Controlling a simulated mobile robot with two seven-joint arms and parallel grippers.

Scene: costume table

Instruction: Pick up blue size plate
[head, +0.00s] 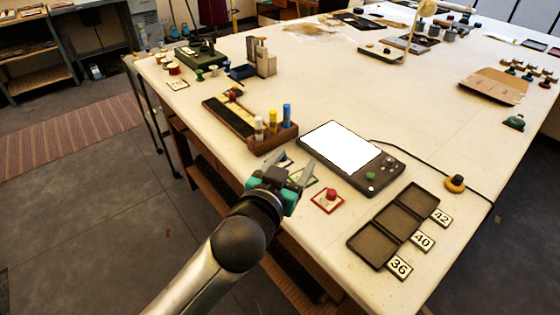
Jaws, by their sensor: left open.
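My left gripper (294,166) is open at the near edge of the cream table, its fingers pointing away over the tabletop. A small plate with a dark bluish edge (285,160) shows at its fingertips, mostly hidden; I cannot tell its colour surely or whether the fingers touch it. A green-edged plate (310,180) lies partly behind the right finger. A red-edged plate (327,203) with a red knob lies flat to the right, apart from the gripper. My right gripper is not in view.
A dark three-compartment tray (405,235) sits empty beside number cards 36 (399,267), 40 (422,242) and 42 (441,218). A lit tablet-like device (391,165) and a wooden rack (270,142) with bottles stand beyond the gripper. The table's middle is clear.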

